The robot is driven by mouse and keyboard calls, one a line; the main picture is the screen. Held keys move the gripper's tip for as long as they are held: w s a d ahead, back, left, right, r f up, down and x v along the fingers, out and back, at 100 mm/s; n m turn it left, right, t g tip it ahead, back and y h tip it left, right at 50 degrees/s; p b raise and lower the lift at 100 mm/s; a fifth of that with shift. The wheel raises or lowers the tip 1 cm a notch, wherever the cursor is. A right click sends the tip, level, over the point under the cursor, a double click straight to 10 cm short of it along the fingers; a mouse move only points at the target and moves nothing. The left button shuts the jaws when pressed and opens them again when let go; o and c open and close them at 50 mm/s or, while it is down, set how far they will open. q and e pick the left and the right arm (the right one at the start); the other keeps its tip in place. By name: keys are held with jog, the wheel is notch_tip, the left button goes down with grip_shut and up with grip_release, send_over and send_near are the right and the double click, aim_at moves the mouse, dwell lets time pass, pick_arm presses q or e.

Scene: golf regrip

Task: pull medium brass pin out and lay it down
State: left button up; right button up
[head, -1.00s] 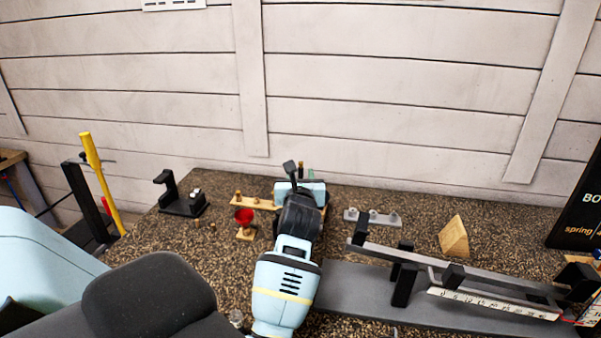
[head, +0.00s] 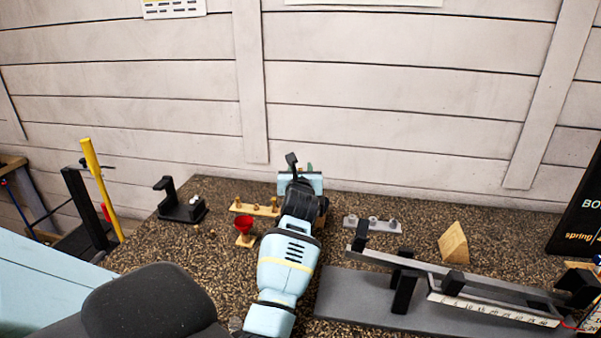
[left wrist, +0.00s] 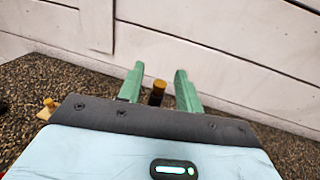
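A wooden strip (head: 262,212) with several small brass pins on it sits near the back of the speckled bench; my left arm hides whatever lies beyond its right end. My left gripper (left wrist: 159,68) is open, its two green fingers apart. A brass-topped pin (left wrist: 158,86) with a darker body stands between the fingers in the left wrist view, with a gap on each side. Its lower part is hidden by the gripper body. Another brass pin (left wrist: 48,102) shows on wood at the left of that view. I cannot tell the pin sizes. My right gripper is not in view.
A grey rack (head: 372,223), a wooden wedge (head: 454,243) and a long grey fixture (head: 380,300) lie to the right. A black stand (head: 180,207) is at left. The wall rises behind.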

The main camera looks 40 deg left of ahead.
aim_at(301, 169)
pick_arm(q)
grip_shut()
dwell(0.4)
jog(key=shift+r, duration=2.3)
dwell(0.3)
